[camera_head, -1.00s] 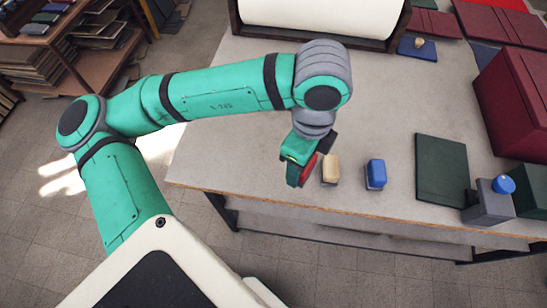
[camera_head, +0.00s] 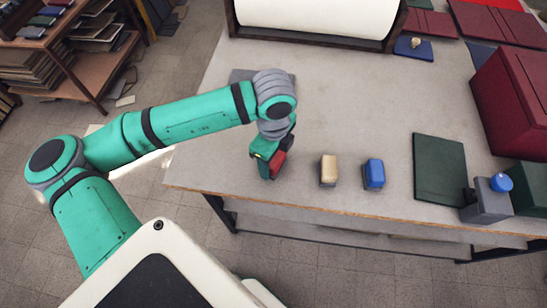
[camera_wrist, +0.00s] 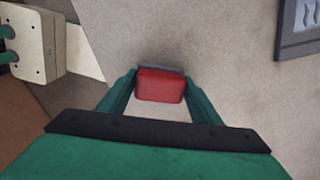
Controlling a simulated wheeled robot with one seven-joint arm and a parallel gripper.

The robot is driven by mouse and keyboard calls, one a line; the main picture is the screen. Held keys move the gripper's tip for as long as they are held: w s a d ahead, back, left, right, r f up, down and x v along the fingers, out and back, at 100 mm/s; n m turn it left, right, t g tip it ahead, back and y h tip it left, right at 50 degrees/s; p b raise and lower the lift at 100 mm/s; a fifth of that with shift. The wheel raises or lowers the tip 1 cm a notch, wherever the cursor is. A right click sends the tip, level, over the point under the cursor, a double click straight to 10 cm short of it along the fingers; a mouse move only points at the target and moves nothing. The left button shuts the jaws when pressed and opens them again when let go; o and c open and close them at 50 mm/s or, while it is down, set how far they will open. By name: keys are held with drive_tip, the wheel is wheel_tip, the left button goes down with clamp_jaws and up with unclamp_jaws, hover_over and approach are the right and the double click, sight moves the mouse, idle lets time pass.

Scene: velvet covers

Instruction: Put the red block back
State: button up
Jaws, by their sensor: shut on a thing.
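The red block (camera_head: 279,163) is between the fingers of my gripper (camera_head: 268,168), at the left part of the table near its front edge. The wrist view also shows the red block (camera_wrist: 160,86), with a grey edge along its far side, and my gripper (camera_wrist: 160,95) shut on it. A tan block (camera_head: 328,170) stands to the right of my gripper, apart from it. A blue block (camera_head: 374,174) stands further right. In the head view my fingers partly hide the red block. I cannot tell whether it touches the table.
The table (camera_head: 330,110) is clear between the blocks and the roll holder (camera_head: 310,38) at the back. A grey plate (camera_head: 243,75) lies partly behind my wrist. A dark green board (camera_head: 440,168), a grey block with a blue knob (camera_head: 490,200) and a dark red box (camera_head: 512,105) are at the right.

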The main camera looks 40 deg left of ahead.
drive_tip(key=shift+f, duration=0.15)
drive_tip(key=o, duration=1.1)
wheel_tip(320, 180, up, 12)
idle(0.5)
